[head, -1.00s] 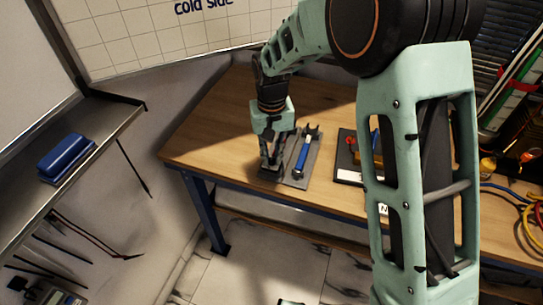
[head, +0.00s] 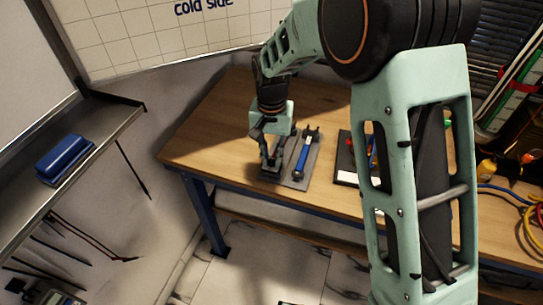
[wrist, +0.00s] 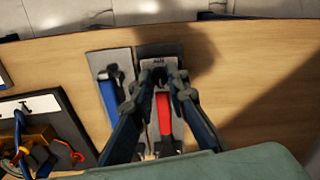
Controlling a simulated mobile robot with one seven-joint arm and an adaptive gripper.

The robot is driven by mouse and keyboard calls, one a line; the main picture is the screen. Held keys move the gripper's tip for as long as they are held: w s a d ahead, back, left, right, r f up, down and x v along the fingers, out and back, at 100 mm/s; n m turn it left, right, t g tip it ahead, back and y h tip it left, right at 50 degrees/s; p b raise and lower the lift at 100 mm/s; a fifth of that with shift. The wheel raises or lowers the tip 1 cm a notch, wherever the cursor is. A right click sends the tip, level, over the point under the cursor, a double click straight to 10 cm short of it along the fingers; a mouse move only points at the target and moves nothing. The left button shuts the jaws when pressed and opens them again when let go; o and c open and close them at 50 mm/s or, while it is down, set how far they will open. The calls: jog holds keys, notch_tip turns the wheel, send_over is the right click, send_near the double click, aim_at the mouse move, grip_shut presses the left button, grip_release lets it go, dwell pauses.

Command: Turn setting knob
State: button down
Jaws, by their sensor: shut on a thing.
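My gripper (head: 270,163) is low over a grey tool plate near the table's front left edge. In the wrist view its fingers (wrist: 158,86) are closed in on a red-handled tool (wrist: 164,112), around its dark end. The tool lies on the plate; the exact contact is hard to see. A brass-coloured fitting (wrist: 38,138) stands on a dark board (wrist: 75,122), away from my gripper. A small red part (wrist: 77,157) beside it may be the setting knob; I cannot tell. In the head view my arm hides part of this rig.
A blue-handled wrench (head: 303,155) lies on the plate right beside my gripper; it also shows in the wrist view (wrist: 112,100). The wooden table (head: 215,120) is clear to the left and behind. Hoses (head: 530,215) lie at the far right. A blue box (head: 65,158) is on the left shelf.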

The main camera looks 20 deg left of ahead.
aim_at(271, 161)
jog(key=c, duration=1.9)
grip_release()
notch_tip(271, 161, up, 12)
